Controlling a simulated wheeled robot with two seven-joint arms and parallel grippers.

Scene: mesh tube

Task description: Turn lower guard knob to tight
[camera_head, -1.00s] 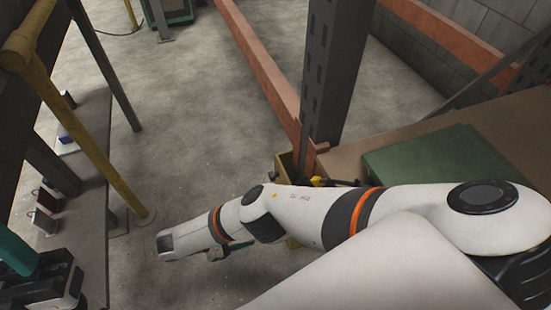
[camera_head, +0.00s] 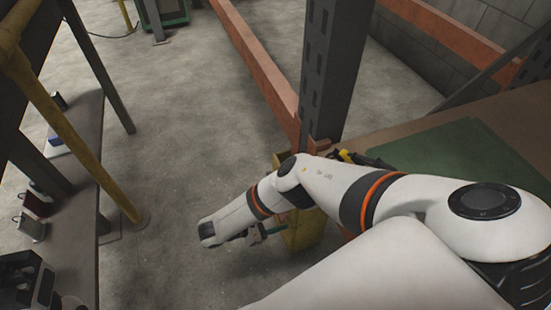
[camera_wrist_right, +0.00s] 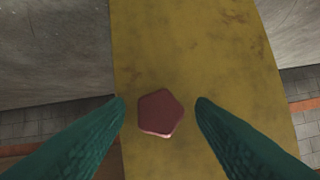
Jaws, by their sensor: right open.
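A dark red five-sided knob (camera_wrist_right: 160,112) shows in the right wrist view on a yellow guard plate (camera_wrist_right: 205,50). My right gripper (camera_wrist_right: 161,101) is open, with one teal finger on each side of the knob. A gap shows between the knob and each fingertip. In the head view my right gripper (camera_head: 268,231) points at the yellow guard (camera_head: 304,232) at the foot of a grey rack post. The knob is not visible in the head view. I cannot make out any tight marking. My left gripper is not in view.
The grey upright (camera_head: 333,70) and orange beam (camera_head: 258,62) stand behind the guard. A board with a green mat (camera_head: 450,150) lies to the right. A yellow rail (camera_head: 75,125) and a bench with small items are on the left. Open concrete floor (camera_head: 185,130) lies between.

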